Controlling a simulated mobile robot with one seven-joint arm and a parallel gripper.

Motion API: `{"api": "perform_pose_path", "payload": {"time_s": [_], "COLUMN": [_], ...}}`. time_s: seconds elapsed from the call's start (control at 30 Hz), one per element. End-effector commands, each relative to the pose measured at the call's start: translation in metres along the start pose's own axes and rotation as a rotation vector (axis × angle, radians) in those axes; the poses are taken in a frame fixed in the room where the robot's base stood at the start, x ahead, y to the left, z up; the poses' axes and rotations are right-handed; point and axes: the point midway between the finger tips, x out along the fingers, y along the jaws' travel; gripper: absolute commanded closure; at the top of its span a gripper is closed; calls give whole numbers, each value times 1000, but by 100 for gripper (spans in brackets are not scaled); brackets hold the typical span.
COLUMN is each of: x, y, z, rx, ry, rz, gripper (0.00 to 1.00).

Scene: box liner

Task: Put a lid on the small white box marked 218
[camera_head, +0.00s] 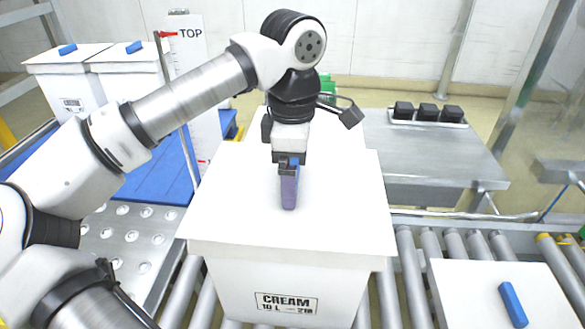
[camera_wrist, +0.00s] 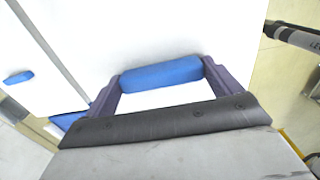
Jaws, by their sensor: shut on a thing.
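The white box (camera_head: 235,285) stands on the rollers at the centre, with a label reading CREAM 10 L and a number that looks like 218. A white lid (camera_head: 225,215) covers its top and overhangs the walls a little; I cannot tell if it is fully seated. My gripper (camera_head: 289,200) points down at the lid's middle. In the wrist view, its purple fingers (camera_wrist: 160,85) are shut on the lid's blue handle (camera_wrist: 160,75).
A lidded box (camera_head: 475,290) with a blue handle stands at right on the rollers (camera_head: 410,280). Two lidded boxes (camera_head: 85,90) stand at back left. A metal bench (camera_head: 430,150) at back right bears black blocks (camera_head: 428,111). A blue surface (camera_head: 150,175) lies at left.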

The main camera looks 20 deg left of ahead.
Motion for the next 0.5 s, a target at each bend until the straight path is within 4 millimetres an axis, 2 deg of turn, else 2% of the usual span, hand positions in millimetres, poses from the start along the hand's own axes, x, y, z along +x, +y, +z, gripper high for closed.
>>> {"api": "perform_pose_path", "payload": {"time_s": [0.47, 0.5], "x": [0, 0], "y": [0, 0], "z": [0, 0], "rx": [0, 0], "ry": [0, 0], "rz": [0, 0], "gripper": [36, 4]}}
